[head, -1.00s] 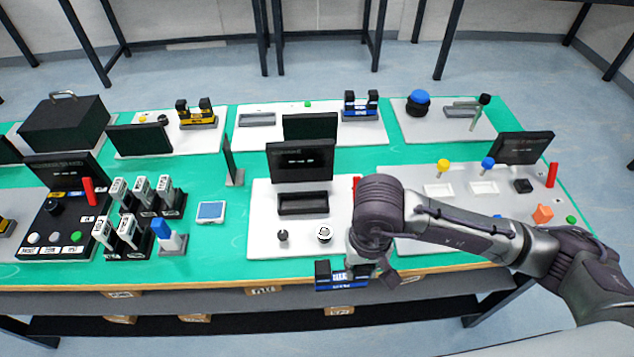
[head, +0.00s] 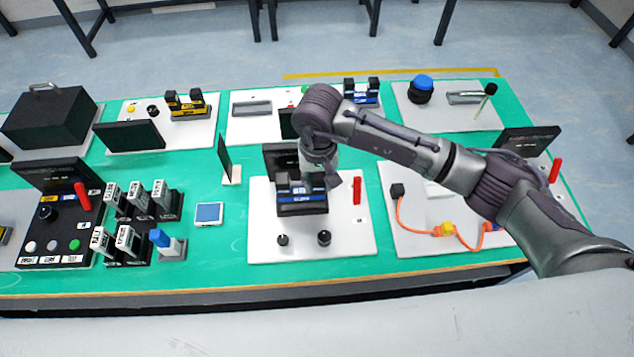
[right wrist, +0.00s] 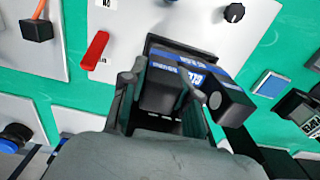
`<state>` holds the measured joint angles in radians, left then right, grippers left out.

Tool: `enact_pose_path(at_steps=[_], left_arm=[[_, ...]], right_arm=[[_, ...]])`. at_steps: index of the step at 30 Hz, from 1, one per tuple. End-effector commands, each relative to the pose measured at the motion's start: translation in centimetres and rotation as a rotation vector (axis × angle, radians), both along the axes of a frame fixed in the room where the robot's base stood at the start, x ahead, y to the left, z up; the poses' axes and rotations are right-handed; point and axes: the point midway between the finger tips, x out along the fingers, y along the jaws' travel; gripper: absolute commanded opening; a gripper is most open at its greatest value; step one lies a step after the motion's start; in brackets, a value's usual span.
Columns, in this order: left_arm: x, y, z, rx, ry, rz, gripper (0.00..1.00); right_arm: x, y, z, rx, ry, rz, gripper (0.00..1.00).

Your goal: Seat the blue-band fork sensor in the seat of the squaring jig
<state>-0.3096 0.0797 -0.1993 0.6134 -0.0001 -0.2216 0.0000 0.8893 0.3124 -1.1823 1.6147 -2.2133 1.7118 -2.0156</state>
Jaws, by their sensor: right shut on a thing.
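My right gripper (head: 308,180) is shut on the blue-band fork sensor (head: 303,208), a black block with two upright prongs and a blue stripe. In the head view it is over the middle of a white plate (head: 262,244) whose dark seat was visible earlier; the sensor hides the seat. In the right wrist view, the fingers (right wrist: 165,92) are around one part of the sensor (right wrist: 228,100). A dark seat edge shows behind it. I cannot tell if the sensor touches or sits inside the seat. My left gripper is not in view.
A red lever (head: 357,190) and two black knobs (head: 324,238) are on the same plate. A dark screen (head: 278,156) stands just behind. Another blue-band fork sensor (head: 361,93) stands at the back. An orange cable (head: 410,228) lies to the right.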

Motion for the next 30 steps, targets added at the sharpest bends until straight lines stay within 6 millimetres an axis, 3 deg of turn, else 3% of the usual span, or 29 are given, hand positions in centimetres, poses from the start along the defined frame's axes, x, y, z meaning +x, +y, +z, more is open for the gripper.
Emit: enact_pose_path(at_steps=[7,14,26,27,30], left_arm=[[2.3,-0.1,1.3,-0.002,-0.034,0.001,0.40],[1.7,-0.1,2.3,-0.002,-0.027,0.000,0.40],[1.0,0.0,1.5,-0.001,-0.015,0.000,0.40],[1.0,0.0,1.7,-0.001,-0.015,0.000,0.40],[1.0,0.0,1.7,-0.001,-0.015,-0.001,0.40]], right_arm=[[0.9,0.0,-1.6,0.000,0.005,-0.001,0.00],[0.9,0.1,-4.4,0.001,0.001,0.000,0.00],[1.0,0.0,-5.0,0.001,-0.002,0.001,0.00],[1.0,0.0,-4.9,0.000,-0.001,0.001,0.37],[0.9,0.0,-4.9,0.000,-0.001,0.001,0.54]])
